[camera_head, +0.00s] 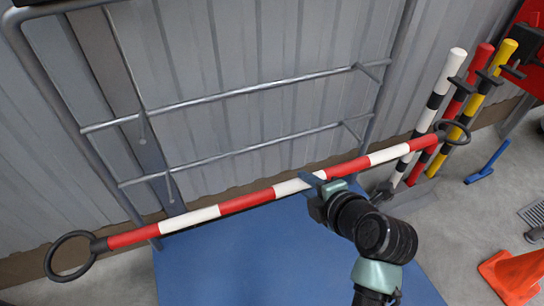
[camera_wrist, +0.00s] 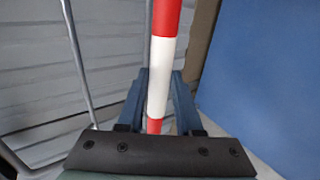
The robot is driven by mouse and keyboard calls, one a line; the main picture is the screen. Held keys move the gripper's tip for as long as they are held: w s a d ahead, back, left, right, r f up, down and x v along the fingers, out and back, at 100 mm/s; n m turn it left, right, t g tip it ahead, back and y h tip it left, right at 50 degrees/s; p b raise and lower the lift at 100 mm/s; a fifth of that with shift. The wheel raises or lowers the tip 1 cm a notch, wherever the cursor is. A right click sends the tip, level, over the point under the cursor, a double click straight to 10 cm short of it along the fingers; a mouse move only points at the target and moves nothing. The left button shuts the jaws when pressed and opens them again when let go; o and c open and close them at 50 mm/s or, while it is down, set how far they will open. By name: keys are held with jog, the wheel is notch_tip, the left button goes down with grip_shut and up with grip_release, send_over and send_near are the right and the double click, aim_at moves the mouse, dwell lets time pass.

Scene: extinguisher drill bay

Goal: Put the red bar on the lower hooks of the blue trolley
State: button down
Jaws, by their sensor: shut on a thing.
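The red bar (camera_head: 247,201) has red and white bands and a dark ring at each end. It lies tilted across the head view, left end lower in the picture. My gripper (camera_head: 313,183) is shut on it at a white band near its middle. In the wrist view the bar (camera_wrist: 162,75) runs between the two blue fingers of my gripper (camera_wrist: 160,95). The blue trolley (camera_head: 290,255) has a flat blue deck and a grey tube frame behind. Two grey rails cross the frame, an upper (camera_head: 240,92) and a lower (camera_head: 245,151). I cannot make out distinct hooks.
Upright bars in black-white, red and yellow (camera_head: 490,85) stand in a rack at the right, close to the bar's right ring. An orange cone (camera_head: 515,275) and a blue object (camera_head: 487,160) are on the floor at right. A corrugated grey wall is behind.

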jog(key=w+a+b, duration=0.2)
jog(key=w+a, duration=0.1)
jog(key=w, duration=0.5)
jog(key=w+a+b, duration=0.2)
jog(key=w+a, duration=0.2)
jog(key=w, duration=0.4)
notch_tip(320, 180, down, 7)
jog(key=b, duration=0.2)
jog(key=shift+w+b, duration=0.15)
jog(key=shift+b, duration=0.2)
jog(key=shift+d, duration=0.1)
jog(key=shift+f, duration=0.1)
jog(key=c, duration=0.6)
grip_release()
